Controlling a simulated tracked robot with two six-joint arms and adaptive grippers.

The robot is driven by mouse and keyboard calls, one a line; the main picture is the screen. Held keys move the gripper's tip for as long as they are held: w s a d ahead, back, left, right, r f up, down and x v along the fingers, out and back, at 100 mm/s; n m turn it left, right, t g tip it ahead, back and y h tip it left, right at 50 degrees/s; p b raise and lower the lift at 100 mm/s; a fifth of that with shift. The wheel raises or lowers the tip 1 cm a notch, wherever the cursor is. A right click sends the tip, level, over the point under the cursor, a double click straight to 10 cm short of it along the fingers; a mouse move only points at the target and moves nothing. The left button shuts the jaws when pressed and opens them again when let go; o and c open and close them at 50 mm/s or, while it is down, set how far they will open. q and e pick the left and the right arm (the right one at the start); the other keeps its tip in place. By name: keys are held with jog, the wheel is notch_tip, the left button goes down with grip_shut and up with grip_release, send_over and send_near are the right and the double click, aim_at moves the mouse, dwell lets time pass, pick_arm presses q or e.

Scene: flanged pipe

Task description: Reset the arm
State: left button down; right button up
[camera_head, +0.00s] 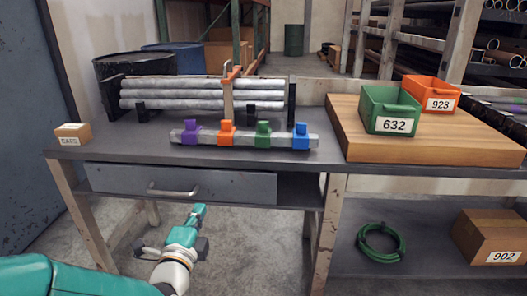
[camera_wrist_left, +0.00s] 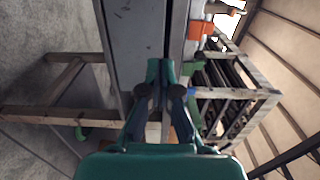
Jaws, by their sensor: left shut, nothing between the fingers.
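My left arm (camera_head: 85,277) reaches in from the lower left in the head view. My left gripper (camera_head: 198,211) is in front of the workbench, below the drawer, and points away from me. Its fingers are together and hold nothing. The left wrist view shows the closed fingers (camera_wrist_left: 160,75) with the grey bench edge beyond them. My right gripper does not show in either view.
The workbench (camera_head: 310,168) carries stacked pipes (camera_head: 200,94), a grey bar with coloured clamps (camera_head: 245,137), and a box marked CAPS (camera_head: 73,133). The drawer (camera_head: 180,185) is shut. A wooden board (camera_head: 430,145) holds a green bin (camera_head: 390,108) and an orange bin (camera_head: 432,92).

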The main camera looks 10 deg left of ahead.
pick_arm(q)
jog(key=s+d+f+n+g+h, duration=0.1)
jog(key=s+d+f+g, duration=0.15)
jog(key=f, duration=0.75)
jog(key=s+d+f+n+g+h, duration=0.1)
jog(key=s+f+g, duration=0.15)
jog(key=f, duration=0.75)
jog(key=s+d+f+n+g+h, duration=0.15)
jog(key=f+g, duration=0.25)
jog(key=f, duration=0.6)
jog(key=s+d+f+n+g+h, duration=0.1)
jog(key=s+d+f+n+g, duration=0.25)
jog(key=s+f, duration=0.3)
jog(key=s+d+f+n+g+h, duration=0.1)
jog(key=s+d+f+n+g, duration=0.2)
jog(key=s+f+n, duration=0.3)
jog(key=s+d+n+g, duration=0.1)
jog(key=s+n+g, duration=0.1)
jog(key=s+n, duration=0.35)
notch_tip(320, 180, up, 38)
jog(key=p, duration=3.7)
